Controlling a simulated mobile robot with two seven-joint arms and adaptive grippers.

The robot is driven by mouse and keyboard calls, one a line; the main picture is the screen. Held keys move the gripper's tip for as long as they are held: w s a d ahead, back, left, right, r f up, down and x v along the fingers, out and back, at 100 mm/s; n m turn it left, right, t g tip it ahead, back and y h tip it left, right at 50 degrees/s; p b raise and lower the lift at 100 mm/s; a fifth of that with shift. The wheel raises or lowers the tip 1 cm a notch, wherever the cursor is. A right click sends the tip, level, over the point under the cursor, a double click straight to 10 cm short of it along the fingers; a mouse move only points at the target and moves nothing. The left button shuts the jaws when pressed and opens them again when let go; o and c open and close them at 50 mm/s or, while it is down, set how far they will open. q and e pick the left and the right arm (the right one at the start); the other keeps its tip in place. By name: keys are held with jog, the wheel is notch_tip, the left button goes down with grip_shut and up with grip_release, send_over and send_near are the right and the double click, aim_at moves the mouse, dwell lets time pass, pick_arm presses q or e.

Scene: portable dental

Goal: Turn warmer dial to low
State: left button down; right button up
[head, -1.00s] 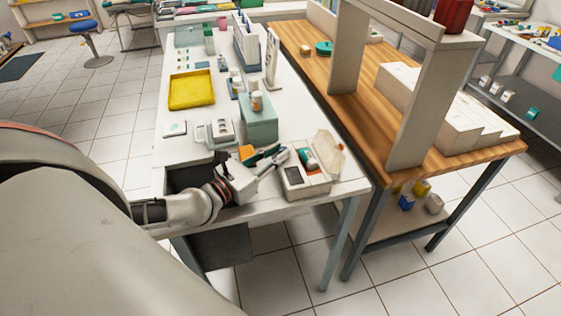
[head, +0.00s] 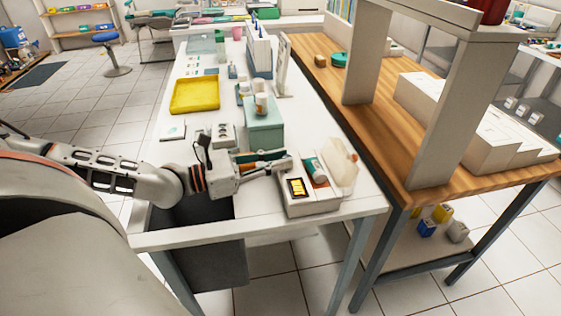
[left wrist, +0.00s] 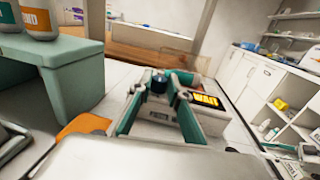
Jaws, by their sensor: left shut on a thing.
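The warmer (head: 312,206) is a white box near the table's front right corner, with a small screen (head: 298,188) lit yellow. The screen also shows in the left wrist view (left wrist: 207,100). A white bottle with a teal and orange label (head: 314,166) lies in its top. My left gripper (head: 284,165) reaches in from the left, its fingertips at the warmer's left rear part. In the left wrist view a dark round knob, the dial (left wrist: 158,84), sits between the teal-padded fingers, which are shut on it. The gripper hides the dial in the head view. My right gripper is out of view.
A green stand (head: 264,138) with bottles on it is close behind my left gripper. A yellow tray (head: 195,94) and small devices sit on the white table (head: 175,240). A wooden bench (head: 375,130) with shelf uprights stands to the right.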

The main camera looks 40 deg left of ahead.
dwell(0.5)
pick_arm(q)
jog(key=c, duration=1.9)
grip_release()
jog(key=shift+s+a, duration=0.2)
jog(key=shift+s, duration=0.45)
jog(key=shift+s+a, duration=0.35)
jog(key=shift+a, duration=0.1)
jog(key=v, duration=0.9)
jog(key=shift+s+a, duration=0.25)
